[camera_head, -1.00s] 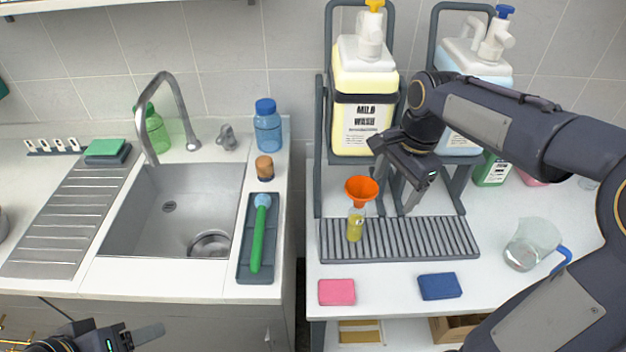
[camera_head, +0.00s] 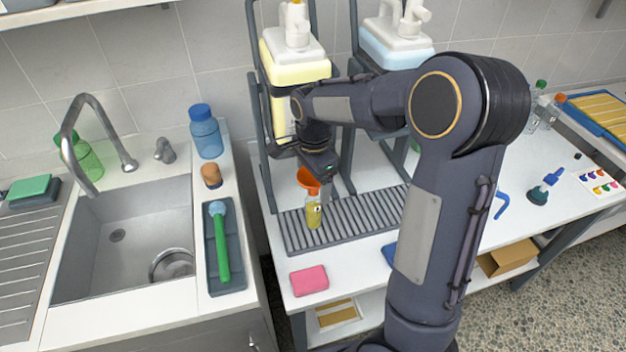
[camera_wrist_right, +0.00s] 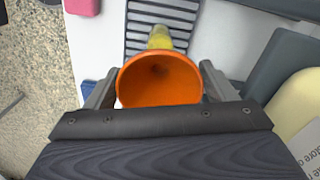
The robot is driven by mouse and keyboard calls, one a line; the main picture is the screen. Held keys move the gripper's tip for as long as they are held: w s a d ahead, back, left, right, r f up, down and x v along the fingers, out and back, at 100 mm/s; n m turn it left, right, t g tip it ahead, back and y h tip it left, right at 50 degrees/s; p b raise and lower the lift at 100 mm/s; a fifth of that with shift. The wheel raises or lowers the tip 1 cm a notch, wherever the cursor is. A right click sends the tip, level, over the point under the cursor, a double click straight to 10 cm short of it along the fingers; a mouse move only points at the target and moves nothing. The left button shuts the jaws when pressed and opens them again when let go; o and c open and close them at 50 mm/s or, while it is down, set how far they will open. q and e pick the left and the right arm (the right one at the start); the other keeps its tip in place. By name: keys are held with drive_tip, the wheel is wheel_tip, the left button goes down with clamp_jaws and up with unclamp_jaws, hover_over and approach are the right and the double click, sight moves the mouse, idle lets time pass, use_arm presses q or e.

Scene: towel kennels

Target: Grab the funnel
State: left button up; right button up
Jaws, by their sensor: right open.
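The orange funnel (camera_head: 305,180) stands in the neck of a small bottle of yellow liquid (camera_head: 314,216) on the grey slatted rack (camera_head: 385,205). My right gripper (camera_head: 322,178) is right at the funnel, partly hiding it in the head view. In the right wrist view, the funnel's wide mouth (camera_wrist_right: 160,78) lies between the two fingers of the open gripper (camera_wrist_right: 160,88). I cannot tell whether a finger touches it. The yellow bottle (camera_wrist_right: 160,38) shows behind the funnel there. My left gripper is out of view.
A large yellow jug (camera_head: 292,75) and a light-blue jug (camera_head: 397,55) stand in frames behind the rack. A pink sponge (camera_head: 309,280) lies in front of it. The sink (camera_head: 120,235) and green brush (camera_head: 221,250) are at the left.

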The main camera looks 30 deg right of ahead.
drive_tip(key=shift+f, duration=0.15)
drive_tip(key=c, duration=0.8)
